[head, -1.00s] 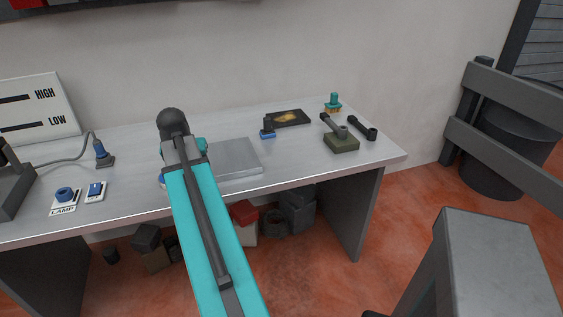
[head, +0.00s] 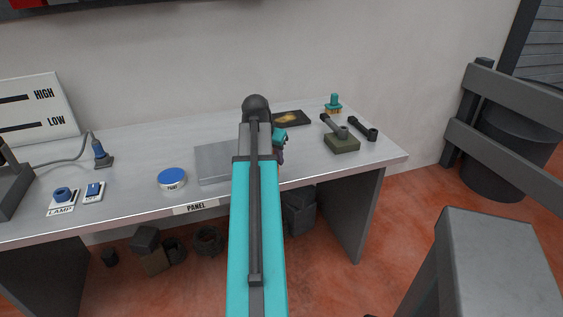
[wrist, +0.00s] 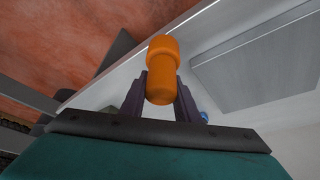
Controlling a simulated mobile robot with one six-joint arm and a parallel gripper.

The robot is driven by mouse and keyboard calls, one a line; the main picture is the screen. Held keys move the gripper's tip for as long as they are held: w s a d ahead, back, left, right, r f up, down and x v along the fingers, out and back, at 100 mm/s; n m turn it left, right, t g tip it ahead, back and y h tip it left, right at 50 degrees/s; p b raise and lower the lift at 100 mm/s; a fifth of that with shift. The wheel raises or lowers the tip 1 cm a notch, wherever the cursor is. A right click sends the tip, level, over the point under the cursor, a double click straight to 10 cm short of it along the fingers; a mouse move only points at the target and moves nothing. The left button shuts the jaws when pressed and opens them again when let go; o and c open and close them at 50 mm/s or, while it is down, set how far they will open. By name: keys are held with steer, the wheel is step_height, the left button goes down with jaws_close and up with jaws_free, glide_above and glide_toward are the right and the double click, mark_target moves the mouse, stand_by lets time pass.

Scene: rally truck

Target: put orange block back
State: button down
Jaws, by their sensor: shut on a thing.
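The orange block (wrist: 162,65) shows in the wrist view as a rounded, stepped cylinder. It sits between the two dark fingers of my gripper (wrist: 160,94), which is shut on it. In the head view my gripper (head: 280,154) is partly hidden behind my arm, over the right half of the workbench, just right of the grey panel. In the wrist view the grey panel lies beyond the block to the right, and the bench's edge runs behind the block.
The grey workbench (head: 130,180) holds a flat grey panel (head: 214,162), a blue-lidded paint tin (head: 171,178), a dark tray (head: 292,118), a teal-handled brush (head: 334,103), an olive block (head: 342,144) and a dark wrench (head: 363,129). A lamp switch (head: 63,195) is at left.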

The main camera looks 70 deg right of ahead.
steer(key=shift+s+d, duration=0.1)
stand_by(0.3)
steer(key=w+d+f+p, duration=0.1)
steer(key=w+d+p, duration=0.1)
steer(key=d, duration=1.2)
steer(key=shift+p, duration=0.6)
steer(key=shift+w+f, duration=0.1)
steer(key=shift+w, duration=0.05)
steer(key=shift+p+x, duration=1)
steer(key=shift+x, duration=0.8)
steer(key=shift+w, duration=0.15)
steer(key=c, duration=1.4)
jaws_free()
steer(key=shift+f, duration=0.2)
steer(key=shift+o, duration=0.2)
steer(key=shift+r, duration=0.15)
